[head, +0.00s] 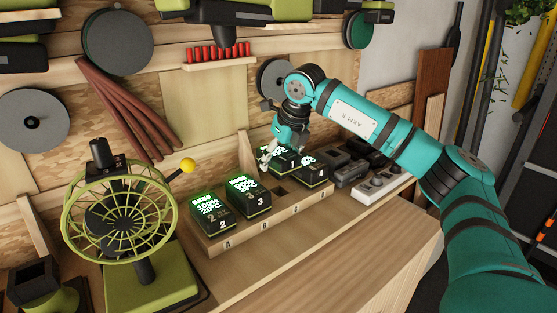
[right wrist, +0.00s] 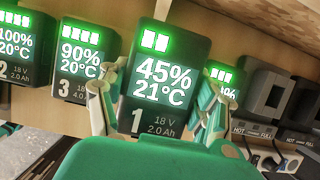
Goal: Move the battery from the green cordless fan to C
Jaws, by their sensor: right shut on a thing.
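My right gripper (head: 268,154) is shut on battery 1 (head: 285,160), a black block with a lit green display. In the right wrist view, battery 1 (right wrist: 158,78) reads 45% and 21°C and sits between both fingers. It is held above and behind the dark empty slot C (head: 281,191) of the wooden rack (head: 246,236). The green cordless fan (head: 120,220) stands at the left on its green base. My left gripper is not in view.
Battery 2 (head: 209,212) stands at A, battery 3 (head: 247,195) at B and battery 4 (head: 311,165) at D, close beside the held one. Dark chargers (head: 350,172) and a power strip (head: 382,186) lie to the right. The bench front is clear.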

